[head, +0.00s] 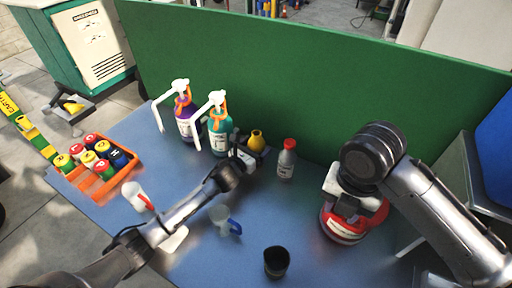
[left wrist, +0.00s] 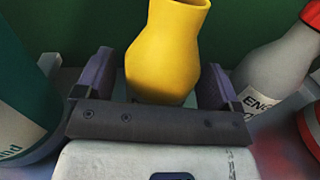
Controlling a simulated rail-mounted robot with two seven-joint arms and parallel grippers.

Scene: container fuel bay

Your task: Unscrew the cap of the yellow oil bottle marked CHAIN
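The yellow bottle (head: 257,140) stands near the green back wall, right of the teal pump bottle. In the left wrist view the yellow bottle (left wrist: 163,58) is upright between the two fingers of my left gripper (left wrist: 155,85). The fingers are apart, with a gap on the left; contact on the right is unclear. In the head view my left gripper (head: 247,153) hides the bottle's lower part. No separate cap and no CHAIN marking can be made out. My right gripper (head: 347,204) is over a red container (head: 343,226); its finger opening is unclear.
A grey bottle with a red cap (head: 287,160) stands right of the yellow one, close to my left gripper. Pump bottles, purple (head: 185,118) and teal (head: 220,138), stand left. An orange crate (head: 105,183), a jug (head: 226,222) and a black cup (head: 276,262) are on the table.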

